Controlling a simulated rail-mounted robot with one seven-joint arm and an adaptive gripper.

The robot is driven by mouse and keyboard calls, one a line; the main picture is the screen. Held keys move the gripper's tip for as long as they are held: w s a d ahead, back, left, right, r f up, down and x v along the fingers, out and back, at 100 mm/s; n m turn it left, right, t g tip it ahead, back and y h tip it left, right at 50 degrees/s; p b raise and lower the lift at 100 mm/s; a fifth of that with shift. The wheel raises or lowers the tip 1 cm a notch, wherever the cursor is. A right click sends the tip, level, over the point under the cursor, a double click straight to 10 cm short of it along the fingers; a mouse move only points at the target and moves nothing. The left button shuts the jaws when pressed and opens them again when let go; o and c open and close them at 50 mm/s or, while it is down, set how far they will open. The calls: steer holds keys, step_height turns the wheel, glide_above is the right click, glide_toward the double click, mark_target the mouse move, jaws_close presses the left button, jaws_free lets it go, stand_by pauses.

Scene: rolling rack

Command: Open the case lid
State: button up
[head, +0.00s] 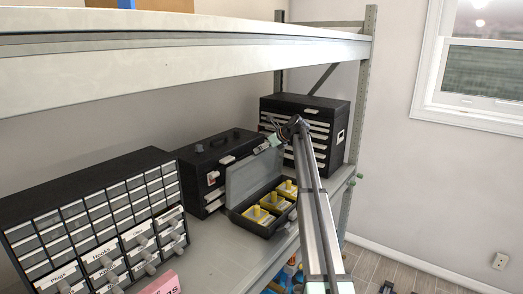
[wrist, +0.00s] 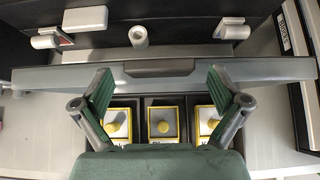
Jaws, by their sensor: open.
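The case (head: 262,228) is a small black box on the shelf. Its grey lid (head: 248,176) stands raised, roughly upright, at the back of the box. Yellow-framed pieces with round yellow knobs (head: 265,200) sit in the compartments. In the wrist view the lid (wrist: 270,70) runs across the picture, with a recessed grip at its middle. My gripper (wrist: 160,78) is open, its two green-padded fingers spread on either side of that grip. In the head view my gripper (head: 270,142) is near the lid's top edge. I cannot tell whether the fingers touch the lid.
A black toolbox (head: 215,148) with latches stands right behind the case. A drawer cabinet (head: 95,215) is on the left, and a black tool chest (head: 325,125) with drawers is on the right. An upper shelf beam (head: 180,58) crosses above. Some shelf surface (head: 205,250) in front is clear.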

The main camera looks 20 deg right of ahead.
steer(key=v, duration=1)
steer(key=shift+s+r, duration=0.2)
steer(key=shift+s, duration=0.05)
steer(key=shift+d, duration=0.15)
